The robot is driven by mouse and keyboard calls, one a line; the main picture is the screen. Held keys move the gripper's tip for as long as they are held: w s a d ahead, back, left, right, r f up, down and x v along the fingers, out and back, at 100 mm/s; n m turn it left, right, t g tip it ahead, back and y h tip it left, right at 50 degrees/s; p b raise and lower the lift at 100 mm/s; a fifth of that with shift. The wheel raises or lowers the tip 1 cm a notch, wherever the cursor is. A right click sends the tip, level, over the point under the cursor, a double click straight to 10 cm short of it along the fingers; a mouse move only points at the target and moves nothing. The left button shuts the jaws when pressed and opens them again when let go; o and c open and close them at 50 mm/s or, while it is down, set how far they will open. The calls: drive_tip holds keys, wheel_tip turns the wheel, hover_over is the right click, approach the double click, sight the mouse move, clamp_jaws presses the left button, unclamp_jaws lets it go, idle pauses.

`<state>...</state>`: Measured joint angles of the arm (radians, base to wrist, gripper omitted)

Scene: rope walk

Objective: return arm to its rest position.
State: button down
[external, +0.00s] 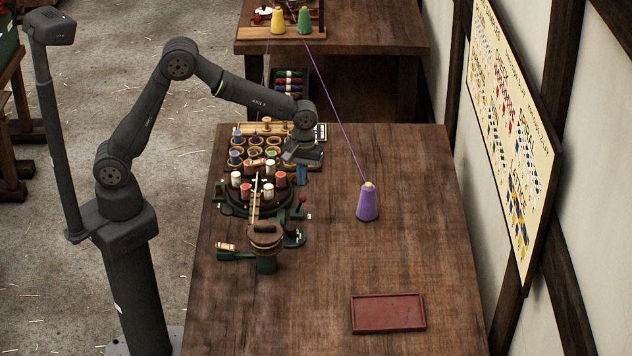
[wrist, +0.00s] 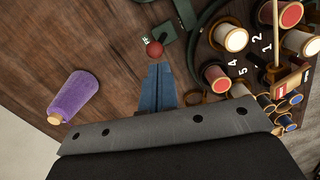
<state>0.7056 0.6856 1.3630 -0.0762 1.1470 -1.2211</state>
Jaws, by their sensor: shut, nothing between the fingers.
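My gripper (external: 302,177) points down above the table, beside the right edge of the round bobbin stand (external: 232,208). In the wrist view its blue fingers (wrist: 157,82) are together with nothing between them. A red ball knob (wrist: 154,49) shows just beyond the fingertips in that view. My arm reaches out over the back left of the table, bent at the elbow.
A purple yarn cone (external: 367,203) stands right of the gripper, with a thread rising from it to the back bench (external: 390,42). A red tray (external: 388,313) lies at the front right. Bobbins in wooden cups (external: 237,157) stand behind the stand. The table's (external: 330,270) middle is clear.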

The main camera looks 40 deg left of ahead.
drive_tip(key=shift+s+a+f, duration=0.15)
drive_tip(key=shift+s+f, duration=0.1)
drive_tip(key=shift+f, duration=0.4)
drive_tip(key=shift+s+a+f+t+h, duration=0.35)
drive_tip(key=shift+s+f+h, duration=0.1)
drive_tip(key=shift+s+f, duration=0.1)
drive_tip(key=shift+s+a+f+t+h, duration=0.35)
drive_tip(key=shift+s+f+h, duration=0.1)
drive_tip(key=shift+f, duration=0.1)
drive_tip(key=shift+t+h, duration=0.8)
drive_tip(key=shift+t, duration=0.1)
drive_tip(key=shift+s+a+f, duration=0.45)
drive_tip(key=shift+s+a, duration=0.2)
drive_tip(key=shift+a, duration=0.1)
drive_tip(key=shift+s+a+f, duration=0.4)
drive_tip(key=shift+s+a, duration=0.2)
drive_tip(key=shift+a, duration=0.15)
drive_tip(key=shift+f, duration=0.1)
drive_tip(key=shift+s, duration=0.1)
